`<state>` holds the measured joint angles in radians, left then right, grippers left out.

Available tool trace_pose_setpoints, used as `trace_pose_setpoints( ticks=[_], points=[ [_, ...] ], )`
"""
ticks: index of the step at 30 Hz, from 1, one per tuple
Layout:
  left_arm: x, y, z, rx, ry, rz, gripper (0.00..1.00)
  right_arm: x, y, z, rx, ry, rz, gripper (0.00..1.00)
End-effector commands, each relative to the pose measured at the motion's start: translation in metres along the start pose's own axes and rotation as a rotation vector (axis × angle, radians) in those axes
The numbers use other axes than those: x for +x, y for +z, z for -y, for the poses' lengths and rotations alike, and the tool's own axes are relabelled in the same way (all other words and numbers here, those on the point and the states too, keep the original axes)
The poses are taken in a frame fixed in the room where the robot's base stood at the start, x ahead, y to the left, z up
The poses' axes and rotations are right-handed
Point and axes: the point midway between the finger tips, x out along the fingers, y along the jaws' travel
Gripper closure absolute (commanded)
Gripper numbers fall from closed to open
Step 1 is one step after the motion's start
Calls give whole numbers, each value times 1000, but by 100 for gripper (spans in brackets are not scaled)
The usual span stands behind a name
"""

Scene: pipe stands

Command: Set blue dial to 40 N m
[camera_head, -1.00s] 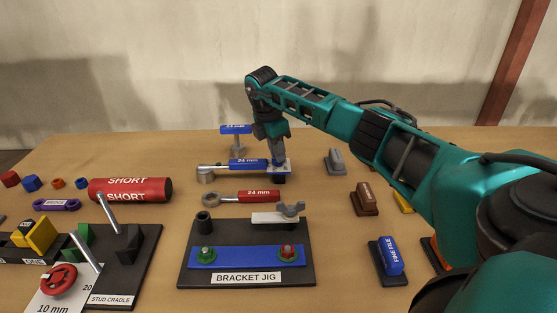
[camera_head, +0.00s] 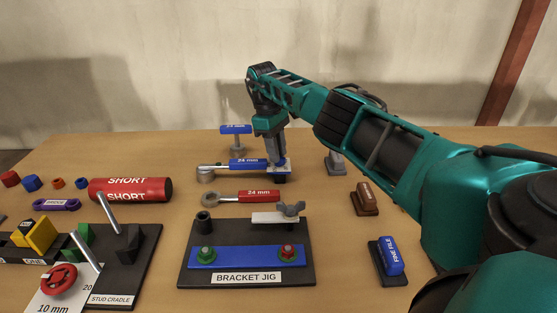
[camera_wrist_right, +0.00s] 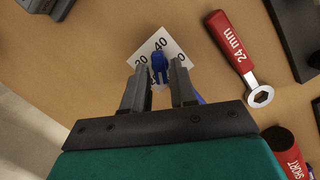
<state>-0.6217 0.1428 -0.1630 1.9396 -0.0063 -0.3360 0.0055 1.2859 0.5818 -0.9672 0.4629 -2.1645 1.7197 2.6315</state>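My right gripper (camera_head: 277,160) points down over the plate. In the right wrist view its fingers (camera_wrist_right: 159,78) are apart on either side of the knob, with gaps visible. My left gripper is out of view.
A red 24 mm wrench (camera_head: 245,196) lies just in front, before the bracket jig (camera_head: 245,280). A blue-topped stand (camera_head: 236,130) is behind. A grey block (camera_head: 335,163), brown block (camera_head: 365,198) and blue file block (camera_head: 390,258) stand to the right. A red SHORT cylinder (camera_head: 130,190) lies left.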

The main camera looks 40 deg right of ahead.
Motion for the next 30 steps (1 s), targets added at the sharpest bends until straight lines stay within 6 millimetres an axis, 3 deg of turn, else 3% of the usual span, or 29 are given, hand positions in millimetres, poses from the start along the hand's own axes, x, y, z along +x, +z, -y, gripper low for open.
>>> trace_pose_setpoints(
  ticks=[10,24,30],
  points=[
    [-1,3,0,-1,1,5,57,-2,1,-1,-2,1,0,72],
    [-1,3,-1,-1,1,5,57,-28,6,-1,-3,2,0,72],
    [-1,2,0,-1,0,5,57,-29,7,0,-3,1,1,72]
  ],
)
